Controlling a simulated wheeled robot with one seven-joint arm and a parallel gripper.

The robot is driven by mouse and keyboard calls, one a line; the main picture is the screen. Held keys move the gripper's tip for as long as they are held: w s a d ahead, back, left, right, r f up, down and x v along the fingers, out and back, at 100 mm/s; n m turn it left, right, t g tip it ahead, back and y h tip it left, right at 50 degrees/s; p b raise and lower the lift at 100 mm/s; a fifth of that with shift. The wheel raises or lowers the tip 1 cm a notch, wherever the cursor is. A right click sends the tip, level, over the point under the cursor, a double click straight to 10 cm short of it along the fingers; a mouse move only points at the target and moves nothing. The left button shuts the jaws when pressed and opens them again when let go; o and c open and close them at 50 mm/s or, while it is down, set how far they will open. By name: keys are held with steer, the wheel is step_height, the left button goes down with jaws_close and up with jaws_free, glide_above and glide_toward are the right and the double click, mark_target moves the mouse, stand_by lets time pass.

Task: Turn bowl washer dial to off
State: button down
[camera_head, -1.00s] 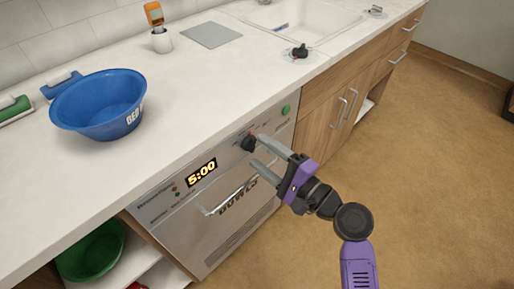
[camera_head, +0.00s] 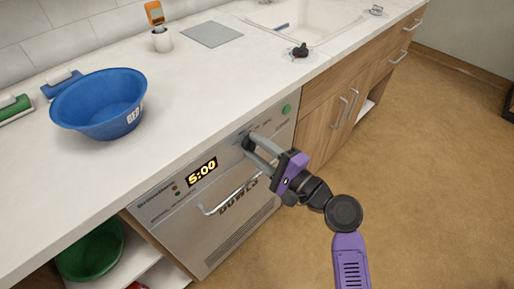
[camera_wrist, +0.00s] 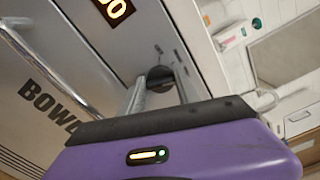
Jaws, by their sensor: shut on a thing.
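The bowl washer (camera_head: 225,225) is a steel front under the counter, with a lit display (camera_head: 202,172) reading 5:00, a bar handle and the word BOWLS. Its black dial (camera_head: 247,143) sits on the panel right of the display. My gripper (camera_head: 254,148) is shut on the dial, its grey fingers reaching to it from the right. In the wrist view the fingers point at the dark round dial (camera_wrist: 160,74), one on each side. The fingers partly cover the dial, and I cannot read its setting.
A green button (camera_head: 286,109) is on the panel right of the dial.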

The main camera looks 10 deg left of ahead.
steer(key=shift+f+n, duration=0.1)
steer(key=shift+n, duration=0.2)
steer(key=n+b, duration=0.2)
steer(key=b, duration=0.1)
steer(key=shift+f+n, duration=0.25)
steer(key=shift+n, duration=0.05)
steer(key=n+b, duration=0.4)
steer(key=shift+n, duration=0.3)
steer(key=n+b, duration=0.4)
steer(key=shift+f+b, duration=0.1)
steer(key=shift+b, duration=0.25)
steer(key=shift+w+d+n+b, duration=0.1)
steer(key=shift+n+b, duration=1.4)
steer(key=shift+n, duration=0.5)
steer(key=c, duration=0.9)
jaws_free()
steer(key=shift+r, duration=0.2)
